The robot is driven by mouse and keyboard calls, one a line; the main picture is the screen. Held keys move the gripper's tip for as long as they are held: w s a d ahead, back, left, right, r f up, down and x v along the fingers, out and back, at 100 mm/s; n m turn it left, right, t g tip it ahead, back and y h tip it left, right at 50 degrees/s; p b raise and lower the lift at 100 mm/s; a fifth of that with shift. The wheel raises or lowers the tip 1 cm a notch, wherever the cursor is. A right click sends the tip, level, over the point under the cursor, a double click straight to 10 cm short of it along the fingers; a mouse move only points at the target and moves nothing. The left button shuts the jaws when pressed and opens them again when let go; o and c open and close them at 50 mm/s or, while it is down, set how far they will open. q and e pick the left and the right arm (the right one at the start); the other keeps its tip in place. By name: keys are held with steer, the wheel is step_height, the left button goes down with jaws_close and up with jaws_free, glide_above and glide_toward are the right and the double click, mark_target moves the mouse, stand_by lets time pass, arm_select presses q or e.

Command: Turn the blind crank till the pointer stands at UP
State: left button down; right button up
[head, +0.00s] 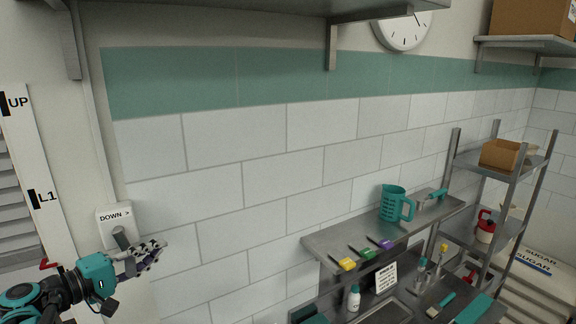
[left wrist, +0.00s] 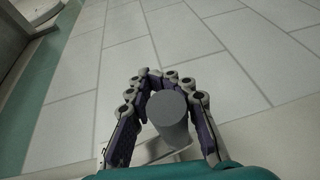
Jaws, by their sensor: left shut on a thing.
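The blind crank has a white box marked "DOWN >" (head: 114,215) on the wall at the left, with a grey crank part (head: 121,238) below the label. In the left wrist view the crank's grey round handle (left wrist: 168,112) stands between my finger pads. My left gripper (head: 150,253) is shut around this handle, its fingers to either side. A white scale strip (head: 30,150) shows UP near its top and L1 lower down. A red pointer (head: 49,264) is at the strip, below L1, partly beside my wrist. My right gripper is out of view.
Grey blind slats (head: 12,205) are left of the strip. A metal wall shelf (head: 340,240) with a teal jug (head: 396,203) and small coloured items is at the right, above a counter. A steel rack (head: 487,200) stands farther right. The tiled wall between is bare.

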arm_select(q)
steer(key=shift+w+d+r, duration=0.3)
steer(key=shift+d+r, duration=0.2)
steer(key=shift+w+d+r+p, duration=0.2)
steer(key=shift+r+p, duration=0.2)
steer(key=shift+p, duration=0.2)
steer(key=c, duration=2.3)
jaws_free()
